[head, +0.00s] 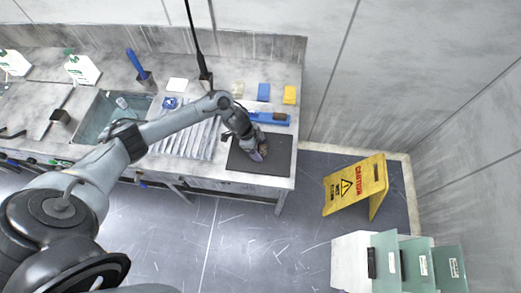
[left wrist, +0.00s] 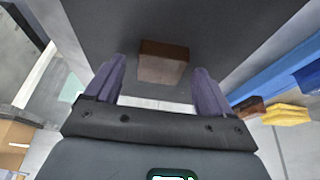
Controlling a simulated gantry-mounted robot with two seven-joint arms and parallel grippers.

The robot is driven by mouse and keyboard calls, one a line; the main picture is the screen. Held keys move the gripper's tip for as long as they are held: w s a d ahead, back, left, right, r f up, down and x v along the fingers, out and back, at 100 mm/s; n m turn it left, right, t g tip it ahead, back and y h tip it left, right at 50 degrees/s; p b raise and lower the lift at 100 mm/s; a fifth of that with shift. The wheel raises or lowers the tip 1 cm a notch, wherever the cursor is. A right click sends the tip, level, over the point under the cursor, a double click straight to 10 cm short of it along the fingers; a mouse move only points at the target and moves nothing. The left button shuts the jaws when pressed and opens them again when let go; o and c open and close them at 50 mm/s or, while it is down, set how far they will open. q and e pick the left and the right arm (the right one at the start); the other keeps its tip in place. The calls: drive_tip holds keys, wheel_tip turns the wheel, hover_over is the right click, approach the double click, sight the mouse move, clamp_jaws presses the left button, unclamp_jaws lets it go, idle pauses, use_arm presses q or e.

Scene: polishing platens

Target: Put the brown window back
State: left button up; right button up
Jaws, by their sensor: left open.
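A small brown block (left wrist: 163,62), the only likely brown window I can make out, sits on the dark mat (left wrist: 225,25) between and beyond my finger tips in the left wrist view. My left gripper (left wrist: 160,85) is open, with its two purple-grey fingers apart on either side of the block's line. No contact shows. In the head view my left gripper (head: 258,153) is low over the dark mat (head: 278,160) at the bench's right end and partly hides the block there. My right gripper is not in view.
A blue holder (head: 270,118) lies behind the mat, with blue (head: 263,92) and yellow (head: 289,94) blocks farther back. A ribbed drainer (head: 187,138) and a sink (head: 105,115) are to the left. A yellow caution sign (head: 355,187) stands on the floor right of the bench.

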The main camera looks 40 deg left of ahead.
use_arm(q)
drive_tip(key=shift+f, duration=0.2)
drive_tip(key=c, duration=1.3)
drive_tip(key=shift+r, duration=0.1)
